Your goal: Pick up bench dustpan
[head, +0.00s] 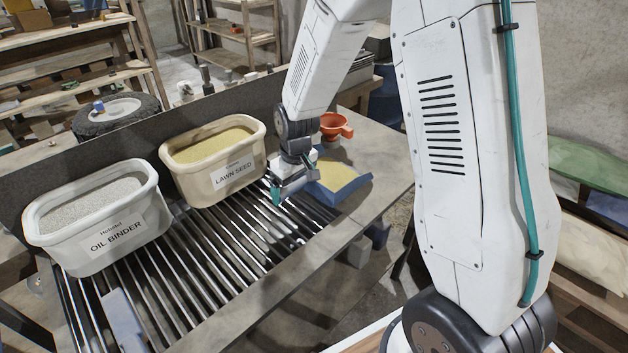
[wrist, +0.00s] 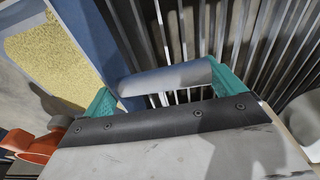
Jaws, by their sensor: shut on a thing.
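The bench dustpan (head: 350,190) is a blue pan with yellow grain in it, at the right end of the slatted bench. In the wrist view its blue side (wrist: 85,40) is at the upper left. My gripper (head: 278,188) is at the pan's left side, low over the slats. In the wrist view a grey-blue rounded handle (wrist: 165,80) lies between the teal fingers of my gripper (wrist: 163,92), which are shut on it. The handle's join to the pan is not clear. In the head view my gripper hides the handle.
A LAWN SEED tub (head: 213,160) and an OIL BINDER tub (head: 97,218) stand on the bench left of my gripper. An orange funnel-like thing (head: 336,126) is behind the dustpan. A blue-grey block (head: 123,320) lies at the near left. The slats between are clear.

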